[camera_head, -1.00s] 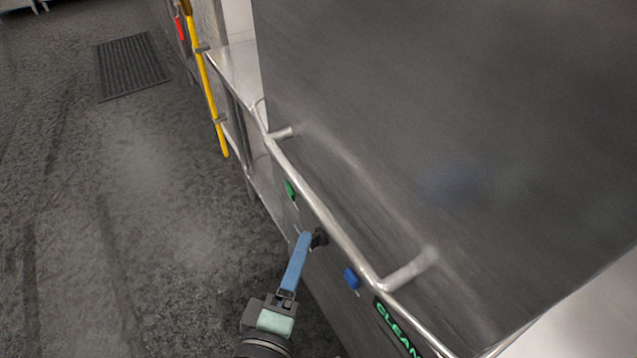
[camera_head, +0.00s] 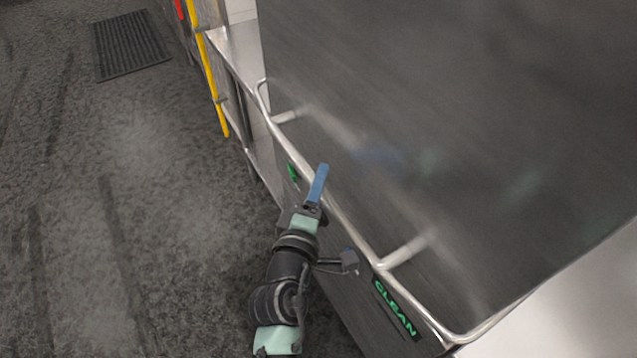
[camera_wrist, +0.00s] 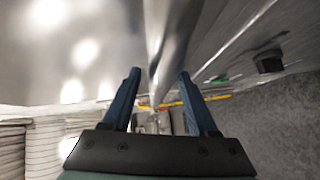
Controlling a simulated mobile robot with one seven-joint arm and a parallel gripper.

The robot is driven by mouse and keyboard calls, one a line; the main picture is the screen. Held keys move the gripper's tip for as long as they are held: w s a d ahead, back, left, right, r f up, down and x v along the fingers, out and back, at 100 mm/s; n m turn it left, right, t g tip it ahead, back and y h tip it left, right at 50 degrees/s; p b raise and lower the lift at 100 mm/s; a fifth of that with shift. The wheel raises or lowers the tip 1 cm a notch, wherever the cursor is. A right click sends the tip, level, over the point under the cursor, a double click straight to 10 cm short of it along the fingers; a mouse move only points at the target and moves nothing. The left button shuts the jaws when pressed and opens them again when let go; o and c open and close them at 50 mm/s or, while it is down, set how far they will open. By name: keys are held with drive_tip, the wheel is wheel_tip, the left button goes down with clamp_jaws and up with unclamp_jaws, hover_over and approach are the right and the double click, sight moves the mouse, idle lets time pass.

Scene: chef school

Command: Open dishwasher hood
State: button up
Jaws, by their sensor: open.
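The dishwasher hood (camera_head: 450,120) is a large grey metal panel filling the right of the head view. A silver tubular handle (camera_head: 357,238) runs along its lower front edge on short posts. My gripper (camera_head: 319,180) has blue fingers and is at the handle's bar, near its middle. In the wrist view my gripper (camera_wrist: 160,90) is open, and the handle bar (camera_wrist: 168,45) runs lengthwise between and beyond its two fingers. I cannot tell whether a finger touches the bar. The hood appears to be down.
A green CLEAN label (camera_head: 395,309) is on the front panel below the handle. A steel side table (camera_head: 236,62) and a yellow pole (camera_head: 208,80) stand beyond the machine. A dark floor mat (camera_head: 130,44) lies at the far left.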

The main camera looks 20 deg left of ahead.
drive_tip(key=shift+w, duration=0.1)
clamp_jaws()
idle(0.3)
idle(1.1)
